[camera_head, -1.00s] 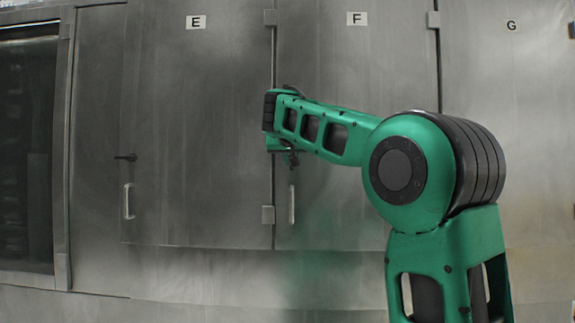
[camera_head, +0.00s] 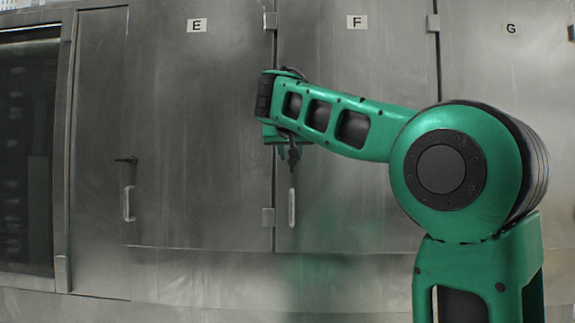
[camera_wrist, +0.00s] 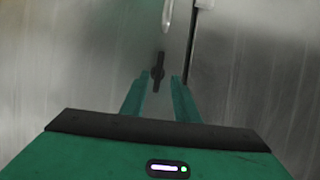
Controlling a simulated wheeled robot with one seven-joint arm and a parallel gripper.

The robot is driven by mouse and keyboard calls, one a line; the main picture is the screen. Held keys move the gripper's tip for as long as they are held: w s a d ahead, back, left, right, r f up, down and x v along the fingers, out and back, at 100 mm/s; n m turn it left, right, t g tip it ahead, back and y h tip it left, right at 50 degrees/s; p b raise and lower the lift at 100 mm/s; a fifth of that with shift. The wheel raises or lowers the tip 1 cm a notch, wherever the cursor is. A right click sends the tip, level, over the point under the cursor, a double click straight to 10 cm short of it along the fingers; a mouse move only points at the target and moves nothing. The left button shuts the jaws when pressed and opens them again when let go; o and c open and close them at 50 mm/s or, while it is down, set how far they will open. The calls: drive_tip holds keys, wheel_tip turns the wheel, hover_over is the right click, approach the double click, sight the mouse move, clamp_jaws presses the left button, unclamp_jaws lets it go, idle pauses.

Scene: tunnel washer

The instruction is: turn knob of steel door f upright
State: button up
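Steel door F (camera_head: 357,110) is closed, under its F label (camera_head: 357,20). Its dark knob (camera_wrist: 157,72) shows in the wrist view as a narrow bar, nearly parallel to the door gap, so it looks about upright. My gripper (camera_wrist: 159,77) is open, with one green finger on each side of the knob. I cannot tell whether either finger touches it. In the head view my arm's end hides most of the gripper, and only a dark part of the knob (camera_head: 293,156) seems to show below it.
Door F's pale handle (camera_head: 291,207) hangs below the knob. It also shows at the top of the wrist view (camera_wrist: 167,12). Door E (camera_head: 195,120) is left, with a sideways knob (camera_head: 126,159) and a pale handle (camera_head: 128,203). Panel G (camera_head: 505,90) is right.

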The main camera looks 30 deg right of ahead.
drive_tip(key=shift+v, duration=2.35)
drive_tip(key=s+d+f+g+y, duration=0.15)
drive_tip(key=s+f, duration=0.35)
drive_tip(key=f, duration=0.5)
drive_tip(key=s+d+f+g+y, duration=0.1)
drive_tip(key=s+d+f+g, duration=0.15)
drive_tip(key=s+f, duration=0.5)
drive_tip(key=s+d+f+g+y, duration=0.1)
drive_tip(key=s+f+g, duration=0.15)
drive_tip(key=f, duration=0.95)
drive_tip(key=s+a+f+g+y, duration=0.2)
drive_tip(key=s+a+f, duration=0.2)
drive_tip(key=s+f, duration=0.6)
drive_tip(key=s+a+f+g+y, duration=0.2)
drive_tip(key=s+a+f, duration=0.2)
drive_tip(key=s+f, duration=0.7)
drive_tip(key=s, duration=0.3)
drive_tip(key=shift+g, duration=0.35)
drive_tip(key=shift+f, duration=0.1)
